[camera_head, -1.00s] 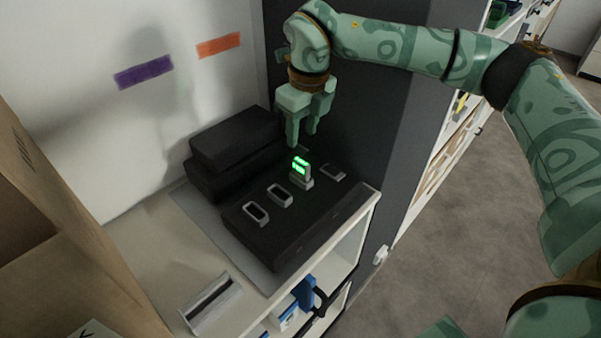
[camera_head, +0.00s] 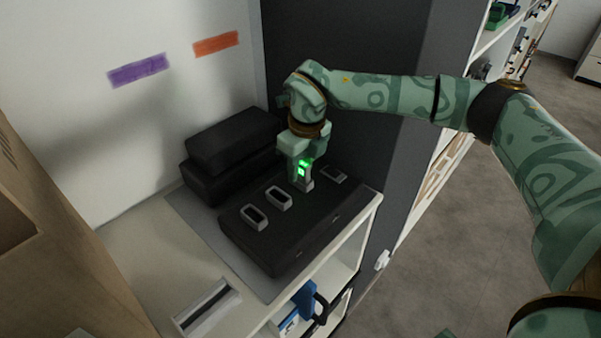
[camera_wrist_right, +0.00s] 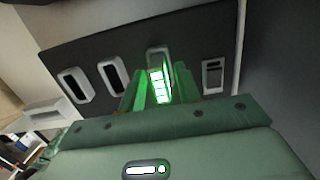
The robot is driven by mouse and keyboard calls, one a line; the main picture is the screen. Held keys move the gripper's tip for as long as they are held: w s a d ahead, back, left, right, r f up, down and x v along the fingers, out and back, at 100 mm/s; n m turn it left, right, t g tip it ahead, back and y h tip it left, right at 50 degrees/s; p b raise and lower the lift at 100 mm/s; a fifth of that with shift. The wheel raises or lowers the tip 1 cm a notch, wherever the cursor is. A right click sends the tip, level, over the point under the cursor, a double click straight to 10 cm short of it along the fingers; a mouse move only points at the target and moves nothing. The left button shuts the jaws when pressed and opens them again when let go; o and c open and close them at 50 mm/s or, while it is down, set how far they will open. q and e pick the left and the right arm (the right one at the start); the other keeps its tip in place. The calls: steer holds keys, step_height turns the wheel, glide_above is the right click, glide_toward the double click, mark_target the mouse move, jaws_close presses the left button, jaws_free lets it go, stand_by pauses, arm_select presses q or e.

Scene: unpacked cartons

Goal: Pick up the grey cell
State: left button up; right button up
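The grey cell (camera_head: 304,172), with a bright green lit display, stands upright in a slot of the black charging block (camera_head: 292,238). In the right wrist view the cell (camera_wrist_right: 159,87) shows its green bars between my two fingers. My right gripper (camera_head: 300,170) points down over the cell, with its fingers on either side of it. The fingers look open, with the right one very close to the cell; contact is hard to tell. The cell's lower end is hidden in the slot. My left gripper is not in view.
Other grey-rimmed slots (camera_head: 254,216) lie along the block on both sides of the cell. Black cases (camera_head: 235,142) are stacked behind. A grey holder (camera_head: 207,306) lies on the white shelf top. A dark panel (camera_head: 350,90) rises close behind my right gripper.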

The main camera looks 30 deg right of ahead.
jaws_close()
steer(key=shift+w+r, duration=0.1)
steer(key=shift+r, duration=0.5)
steer(key=r, duration=0.1)
steer(key=r+p, duration=0.1)
steer(key=r, duration=0.1)
steer(key=shift+a, duration=0.2)
steer(key=s+a+r+p, duration=0.2)
steer(key=s+a+r, duration=0.6)
steer(key=a, duration=0.3)
steer(key=shift+r, duration=0.4)
